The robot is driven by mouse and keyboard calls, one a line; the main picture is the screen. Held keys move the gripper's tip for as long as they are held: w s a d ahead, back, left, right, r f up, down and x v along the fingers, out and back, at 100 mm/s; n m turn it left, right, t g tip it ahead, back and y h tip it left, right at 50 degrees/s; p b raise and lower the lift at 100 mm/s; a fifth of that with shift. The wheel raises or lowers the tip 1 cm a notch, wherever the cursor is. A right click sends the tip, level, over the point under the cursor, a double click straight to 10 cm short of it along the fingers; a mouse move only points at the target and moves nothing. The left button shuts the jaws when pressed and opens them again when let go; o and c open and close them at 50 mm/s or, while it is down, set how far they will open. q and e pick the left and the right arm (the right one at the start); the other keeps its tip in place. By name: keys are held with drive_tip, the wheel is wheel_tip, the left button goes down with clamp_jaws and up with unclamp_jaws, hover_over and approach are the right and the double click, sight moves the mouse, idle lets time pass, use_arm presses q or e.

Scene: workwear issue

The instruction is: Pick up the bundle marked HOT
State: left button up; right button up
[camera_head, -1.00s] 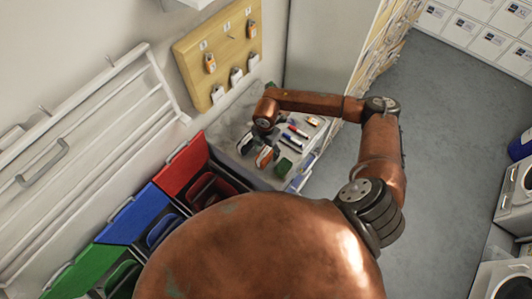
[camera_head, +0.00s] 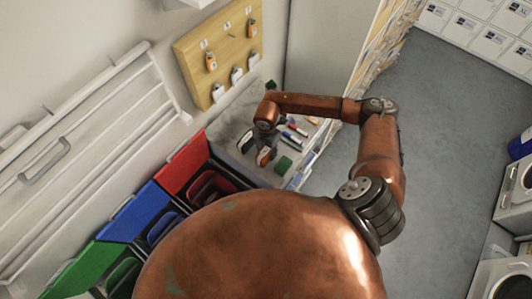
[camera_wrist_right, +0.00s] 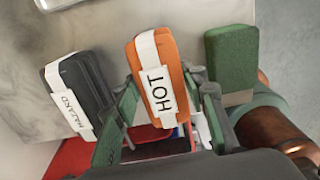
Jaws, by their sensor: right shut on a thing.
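The orange bundle with a white band reading HOT (camera_wrist_right: 158,80) stands between the fingers of my right gripper (camera_wrist_right: 168,104), which is shut on it in the right wrist view. In the head view my right gripper (camera_head: 264,143) is over the counter, and the orange bundle (camera_head: 263,157) shows small below it. Whether the bundle touches the counter I cannot tell. A black bundle with a band reading HAZARD (camera_wrist_right: 77,92) is to its left in the wrist view. A green bundle (camera_wrist_right: 231,60) is close on its right. My left gripper is not in view.
The grey counter (camera_head: 228,130) holds several markers (camera_head: 297,130) beyond the bundles. Red (camera_head: 183,162), blue (camera_head: 137,213) and green (camera_head: 83,268) bins line the wall at left. A wooden board with tags (camera_head: 218,50) hangs above. The grey floor (camera_head: 440,130) at right is clear.

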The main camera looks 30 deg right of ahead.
drive_tip(key=shift+c, duration=1.2)
